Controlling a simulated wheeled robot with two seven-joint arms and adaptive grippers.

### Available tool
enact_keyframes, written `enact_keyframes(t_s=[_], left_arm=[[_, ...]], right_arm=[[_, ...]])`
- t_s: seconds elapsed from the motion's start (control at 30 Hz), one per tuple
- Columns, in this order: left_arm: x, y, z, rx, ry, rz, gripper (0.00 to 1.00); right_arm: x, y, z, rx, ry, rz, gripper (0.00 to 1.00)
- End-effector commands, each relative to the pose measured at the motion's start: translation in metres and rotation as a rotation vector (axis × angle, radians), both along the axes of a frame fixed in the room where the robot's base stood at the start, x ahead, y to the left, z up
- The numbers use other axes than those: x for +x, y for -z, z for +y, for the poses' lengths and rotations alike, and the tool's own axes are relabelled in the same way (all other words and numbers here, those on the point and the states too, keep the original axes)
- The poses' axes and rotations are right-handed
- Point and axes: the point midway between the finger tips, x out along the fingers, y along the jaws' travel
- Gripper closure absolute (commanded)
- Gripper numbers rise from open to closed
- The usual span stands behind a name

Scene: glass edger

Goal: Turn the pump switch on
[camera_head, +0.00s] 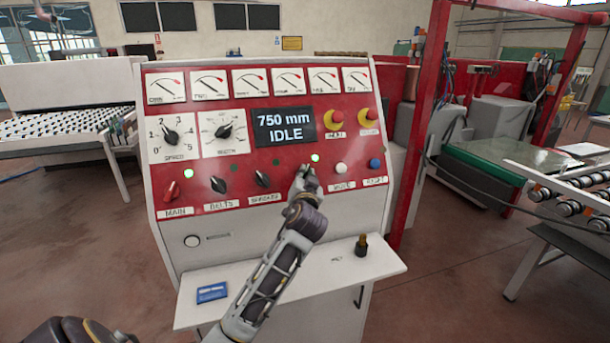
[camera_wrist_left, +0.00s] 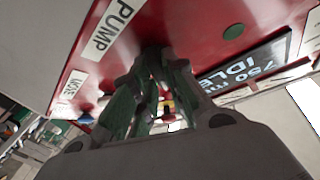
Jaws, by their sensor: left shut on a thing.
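The red and white control panel (camera_head: 150,215) stands in front of me. My left gripper (camera_head: 306,180) is at its lower row, between the spreader knob (camera_head: 262,179) and the white button (camera_head: 341,168). In the left wrist view my left gripper (camera_wrist_left: 155,85) is shut, its fingers against the red panel beside the PUMP label (camera_wrist_left: 113,27). The pump switch is hidden behind the fingers, so its angle cannot be read. A green lamp (camera_head: 315,158) just above the gripper is lit. My right gripper is not in view.
The red main knob (camera_head: 172,191) and black belts knob (camera_head: 218,185) are at left, with a lit lamp above main. The display (camera_head: 284,127) reads 750 mm IDLE.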

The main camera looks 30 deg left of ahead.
Motion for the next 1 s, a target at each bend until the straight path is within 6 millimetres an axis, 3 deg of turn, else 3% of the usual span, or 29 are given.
enact_keyframes(t_s=[0.03, 0.37, 0.4, 0.57, 1.0], left_arm=[[-0.0007, -0.0112, 0.0040, 0.014, -0.003, -0.018, 1.00], [-0.0007, -0.0104, 0.0041, 0.018, -0.003, -0.016, 1.00], [-0.0006, -0.0103, 0.0041, 0.018, -0.003, -0.016, 0.84], [-0.0003, -0.0091, 0.0035, 0.015, -0.001, -0.014, 0.64], [-0.0004, -0.0015, 0.0012, 0.007, 0.000, -0.001, 0.64]], right_arm=[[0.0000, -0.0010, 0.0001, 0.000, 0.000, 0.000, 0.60], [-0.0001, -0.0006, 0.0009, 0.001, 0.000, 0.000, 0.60], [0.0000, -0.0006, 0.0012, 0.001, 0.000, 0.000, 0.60], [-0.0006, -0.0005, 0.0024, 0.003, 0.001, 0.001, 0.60], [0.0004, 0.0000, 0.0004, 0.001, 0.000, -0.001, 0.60]])
